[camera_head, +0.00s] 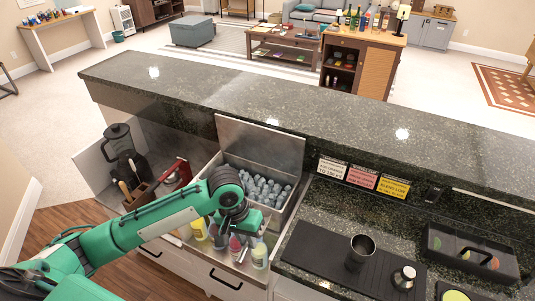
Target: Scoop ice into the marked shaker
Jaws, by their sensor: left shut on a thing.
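The ice bin (291,202) is an open steel well full of pale ice cubes (262,186), with a raised steel panel behind it. My left gripper (243,229) points down at the bin's near-left edge. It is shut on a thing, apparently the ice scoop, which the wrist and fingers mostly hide. A steel shaker tin (359,254) stands upright and open on a black bar mat (318,246), right of the bin. A smaller steel piece (403,279) stands on the mat nearer the front. I cannot make out a mark on either. My right gripper is out of view.
Squeeze bottles (260,256) stand in a rail before the bin, close under my gripper. A blender (119,147) and wooden caddy (139,196) are left. Label cards (363,177) stand behind the mat; a black caddy (470,252) is right. A raised granite ledge (330,117) runs behind.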

